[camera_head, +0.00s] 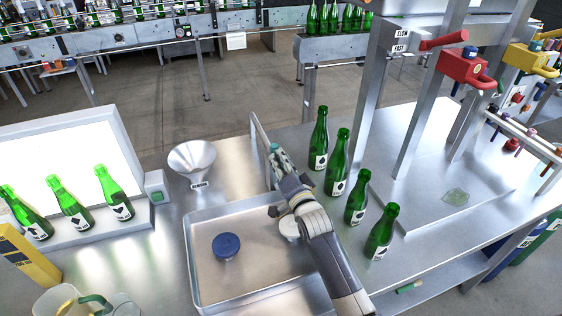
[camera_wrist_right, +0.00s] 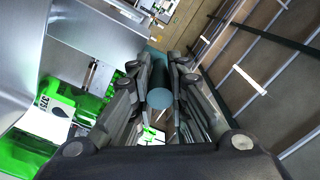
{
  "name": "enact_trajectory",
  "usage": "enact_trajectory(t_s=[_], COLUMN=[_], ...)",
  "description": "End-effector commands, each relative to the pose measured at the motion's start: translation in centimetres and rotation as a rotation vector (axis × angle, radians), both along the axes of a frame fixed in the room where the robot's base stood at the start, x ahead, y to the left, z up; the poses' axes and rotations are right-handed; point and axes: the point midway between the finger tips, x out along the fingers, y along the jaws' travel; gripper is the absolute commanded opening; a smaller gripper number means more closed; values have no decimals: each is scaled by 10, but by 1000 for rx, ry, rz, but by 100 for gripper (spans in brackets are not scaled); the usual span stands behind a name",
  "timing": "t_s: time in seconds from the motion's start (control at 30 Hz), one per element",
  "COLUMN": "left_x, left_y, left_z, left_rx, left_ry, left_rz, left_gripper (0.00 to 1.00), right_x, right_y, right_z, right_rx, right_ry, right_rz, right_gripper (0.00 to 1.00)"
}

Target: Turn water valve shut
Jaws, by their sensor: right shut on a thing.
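My right gripper (camera_head: 276,158) reaches over the far edge of the metal tray, beside an upright thin metal plate. It is shut on a teal rounded piece (camera_head: 274,148), which shows between the fingers in the right wrist view (camera_wrist_right: 160,88). The piece looks like a valve knob, but its mount is hidden by my fingers, so I cannot tell how far it is turned. In the right wrist view the right gripper (camera_wrist_right: 165,98) has a finger on each side of the piece. My left gripper is not in view.
The metal tray (camera_head: 203,275) holds a blue round cap (camera_head: 227,245) and a white round piece (camera_head: 288,228), partly behind my arm. Several green bottles, one a dark green bottle (camera_head: 319,140), stand close to the right. A metal funnel (camera_head: 192,158) and lit panel (camera_head: 60,160) stand left.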

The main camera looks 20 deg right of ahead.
Motion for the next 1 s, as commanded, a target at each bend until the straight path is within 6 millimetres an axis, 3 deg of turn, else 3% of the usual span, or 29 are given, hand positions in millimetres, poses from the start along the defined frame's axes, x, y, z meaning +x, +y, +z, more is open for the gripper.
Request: enact_trajectory(t_s=[0.23, 1.0], left_x=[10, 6], left_y=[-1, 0], left_z=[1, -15], left_rx=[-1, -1], left_ry=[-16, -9], left_rz=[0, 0], left_gripper=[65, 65], right_x=[2, 3], right_y=[-2, -15], right_z=[3, 5], right_rx=[-7, 1], right_ry=[-8, -9], right_rz=[44, 266], right_gripper=[0, 0])
